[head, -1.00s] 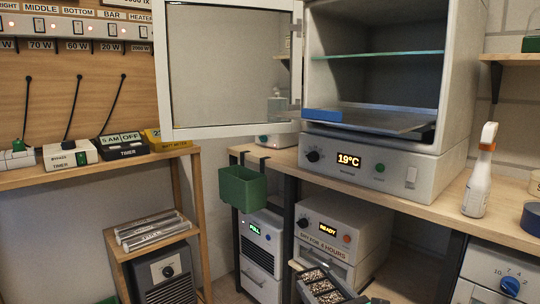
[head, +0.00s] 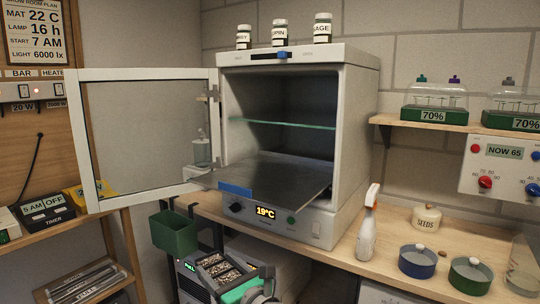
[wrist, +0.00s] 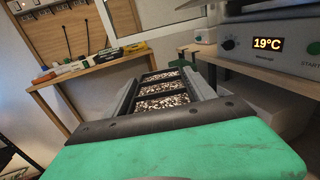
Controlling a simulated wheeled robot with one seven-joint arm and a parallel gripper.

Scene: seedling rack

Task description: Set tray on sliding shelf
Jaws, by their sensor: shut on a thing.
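The dark seed tray (head: 216,258), with a row of cells of speckled soil, is low in front of the cabinet in the head view. My gripper (head: 243,288), with green pads, is shut on its near end. The wrist view shows the tray's dark rim (wrist: 150,124) against the green pad, with the cells stretching away. The sliding shelf (head: 280,178) is a grey metal sheet with a blue front strip (head: 235,190). It sticks out of the open cabinet (head: 345,135), above and right of the tray. The shelf is bare.
The cabinet's glass door (head: 145,135) stands open to the left. A green bin (head: 174,232) hangs at the bench's left edge, close to the tray. A glass shelf (head: 285,123) lies above the sliding shelf. A spray bottle (head: 367,225) stands right of the cabinet.

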